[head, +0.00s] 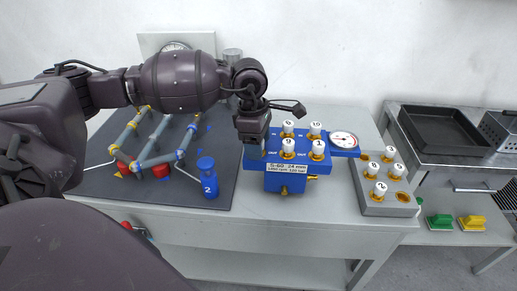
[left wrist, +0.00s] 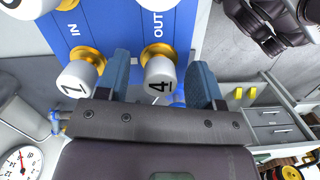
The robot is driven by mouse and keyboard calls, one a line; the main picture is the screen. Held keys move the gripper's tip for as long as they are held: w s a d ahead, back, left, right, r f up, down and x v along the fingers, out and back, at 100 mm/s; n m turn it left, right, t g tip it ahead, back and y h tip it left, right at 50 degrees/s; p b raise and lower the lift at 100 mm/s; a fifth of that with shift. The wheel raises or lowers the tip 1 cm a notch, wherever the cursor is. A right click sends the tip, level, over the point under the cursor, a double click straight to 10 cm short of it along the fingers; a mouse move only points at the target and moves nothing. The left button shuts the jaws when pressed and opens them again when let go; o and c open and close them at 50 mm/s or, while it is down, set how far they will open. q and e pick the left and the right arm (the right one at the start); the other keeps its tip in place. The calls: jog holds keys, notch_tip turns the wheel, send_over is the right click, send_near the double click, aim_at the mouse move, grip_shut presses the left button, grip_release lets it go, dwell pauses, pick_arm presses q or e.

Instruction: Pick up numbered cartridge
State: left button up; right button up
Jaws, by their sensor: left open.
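My left gripper (head: 253,135) hangs pointing down at the left end of the blue valve block (head: 290,165). In the left wrist view its open fingers (left wrist: 161,72) stand on either side of the white cartridge numbered 4 (left wrist: 160,82), which sits on a gold collar in the block. Whether the fingers touch it I cannot tell. The gripper hides that cartridge in the head view. White cartridges numbered 9 (head: 288,146), 1 (head: 318,147) and 10 (head: 315,128) also stand upright in the block. My right gripper is not in view.
A grey holder (head: 375,203) at the right carries several numbered cartridges and one empty gold socket. A pressure gauge (head: 343,140) is beside the block.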

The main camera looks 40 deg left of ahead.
pick_arm(q)
jog(key=c, duration=1)
